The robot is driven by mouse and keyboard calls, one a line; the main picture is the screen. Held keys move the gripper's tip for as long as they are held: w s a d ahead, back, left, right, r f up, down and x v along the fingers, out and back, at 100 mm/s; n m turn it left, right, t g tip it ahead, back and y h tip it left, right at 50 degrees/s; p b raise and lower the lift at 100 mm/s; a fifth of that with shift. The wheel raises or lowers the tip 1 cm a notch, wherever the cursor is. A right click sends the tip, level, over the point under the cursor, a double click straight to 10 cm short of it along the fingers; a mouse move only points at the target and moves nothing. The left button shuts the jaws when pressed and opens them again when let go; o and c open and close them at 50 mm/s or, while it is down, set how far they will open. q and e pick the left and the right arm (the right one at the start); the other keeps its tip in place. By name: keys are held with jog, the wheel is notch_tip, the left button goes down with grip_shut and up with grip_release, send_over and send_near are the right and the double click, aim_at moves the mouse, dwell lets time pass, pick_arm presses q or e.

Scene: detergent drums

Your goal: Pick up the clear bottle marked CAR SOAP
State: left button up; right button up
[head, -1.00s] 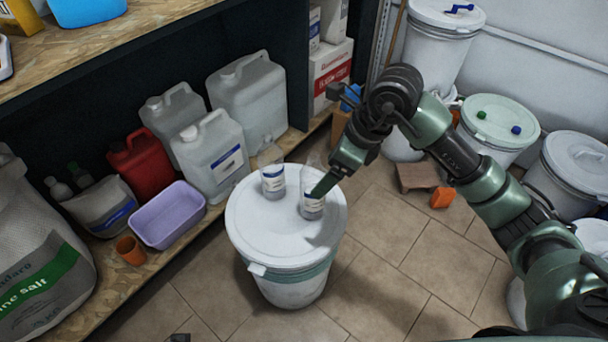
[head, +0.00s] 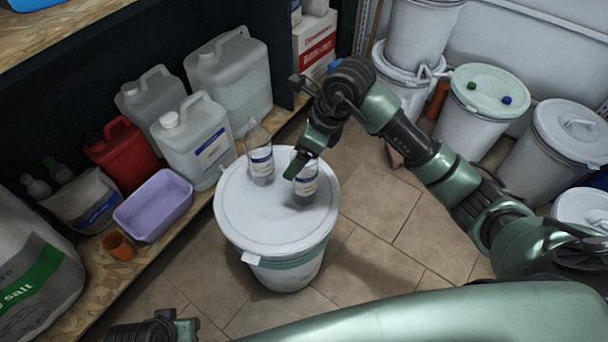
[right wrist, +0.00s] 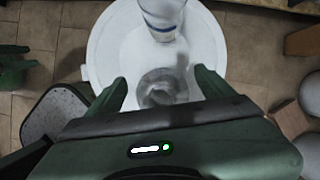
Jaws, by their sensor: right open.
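Two clear bottles with white-and-blue labels stand on the lid of a white drum (head: 270,222). One is the left bottle (head: 261,163), the other the right bottle (head: 306,187); I cannot read either label. My right gripper (head: 300,165) is open at the right bottle and hides its top. In the right wrist view, the right bottle (right wrist: 162,88) shows from above between the spread fingers (right wrist: 162,77), with the left bottle (right wrist: 163,17) beyond them. Part of my left gripper (head: 185,328) shows at the bottom edge of the head view; its jaws are unclear.
A shelf at left holds white jerrycans (head: 198,142), a red can (head: 122,155), a lilac tub (head: 153,205) and an orange cup (head: 119,246). Several white drums (head: 482,115) stand at back right. The tiled floor (head: 375,235) right of the near drum is clear.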

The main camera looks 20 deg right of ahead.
grip_shut()
dwell(0.3)
